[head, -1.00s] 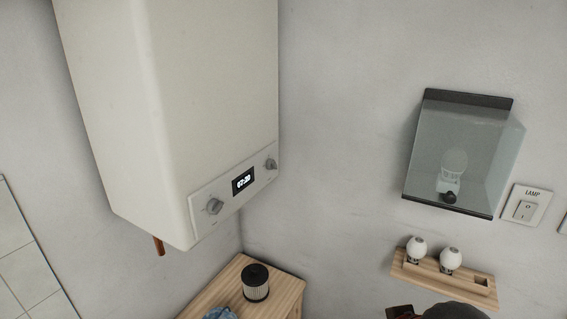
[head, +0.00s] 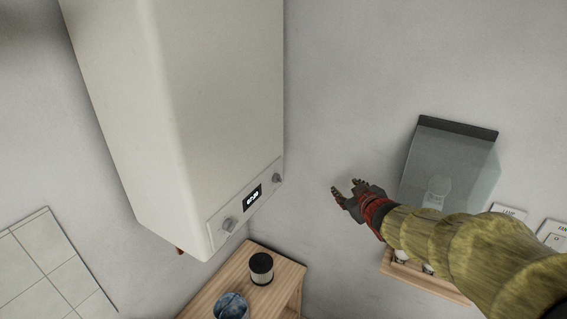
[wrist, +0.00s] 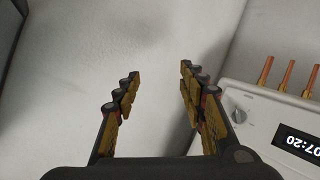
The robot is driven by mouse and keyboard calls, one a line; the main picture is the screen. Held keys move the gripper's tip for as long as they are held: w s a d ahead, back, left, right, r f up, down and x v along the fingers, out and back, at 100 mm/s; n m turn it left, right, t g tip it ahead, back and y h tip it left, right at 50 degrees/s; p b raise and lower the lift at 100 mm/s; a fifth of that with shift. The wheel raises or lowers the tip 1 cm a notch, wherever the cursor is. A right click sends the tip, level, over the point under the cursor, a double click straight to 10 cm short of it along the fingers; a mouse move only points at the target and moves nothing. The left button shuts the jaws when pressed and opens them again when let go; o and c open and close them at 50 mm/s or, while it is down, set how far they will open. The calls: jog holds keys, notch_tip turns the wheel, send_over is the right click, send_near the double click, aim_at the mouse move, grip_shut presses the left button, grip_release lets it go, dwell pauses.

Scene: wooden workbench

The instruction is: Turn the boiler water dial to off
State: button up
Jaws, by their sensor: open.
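The boiler (head: 180,110) is a tall cream box on the wall. Its sloped lower panel (head: 236,216) carries a lit display (head: 253,197) between two grey dials, the left dial (head: 229,225) and the right dial (head: 277,178). Their labels are too small to read, so I cannot tell which is the water dial. My gripper (head: 346,186) is open and empty in the air, right of the boiler and apart from the right dial. In the wrist view, a dial (wrist: 238,116) and the display reading 07:20 (wrist: 302,142) lie right of my open fingers (wrist: 157,88).
Copper pipes (wrist: 288,74) show at the boiler's underside. Below stands a wooden table (head: 286,272) with a black-topped canister (head: 261,268) and a bowl with blue contents (head: 231,306). A glass-fronted wall box (head: 455,155) is at right.

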jog(key=w+a+r+n+y+p, duration=0.1)
jog(key=w+a+n+y+p, duration=0.1)
jog(key=w+a+y+p, duration=0.15)
jog(key=n+g+y+p, duration=0.2)
jog(key=n+y+p, duration=0.4)
jog(key=y+p, duration=0.5)
send_near(281, 180)
jog(key=a+h+p, duration=0.1)
jog(key=x, duration=0.5)
jog(key=r+p+x, duration=0.1)
jog(key=x, duration=0.2)
jog(key=shift+w, duration=0.1)
jog(key=shift+c, duration=0.4)
grip_shut()
